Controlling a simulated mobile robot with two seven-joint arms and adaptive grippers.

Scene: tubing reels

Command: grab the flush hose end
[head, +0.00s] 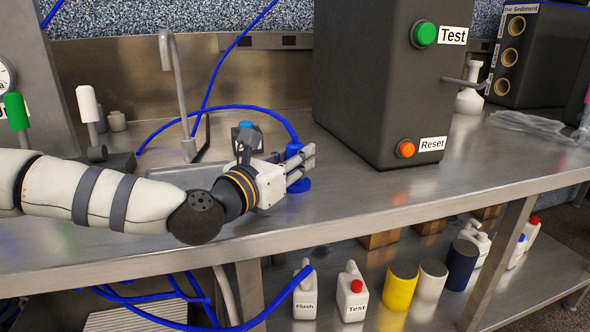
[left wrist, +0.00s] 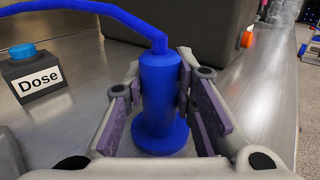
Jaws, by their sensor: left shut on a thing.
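The blue hose end (head: 299,186) is a blue cylinder with a wide round foot, standing upright on the steel counter in front of the dark box. A blue hose (head: 262,110) runs from its top to the left. My left gripper (head: 306,163) is shut on the hose end, with a finger on each side of it. In the left wrist view the hose end (left wrist: 160,95) stands between the padded fingers, its foot low in the picture. My right gripper is not in view.
A Dose button block (left wrist: 37,77) stands left of the hose end. The dark box (head: 375,80) with Test and Reset buttons is close behind it. A Flush bottle (head: 304,297) and a Test bottle (head: 352,293) stand on the lower shelf. The counter's right front is clear.

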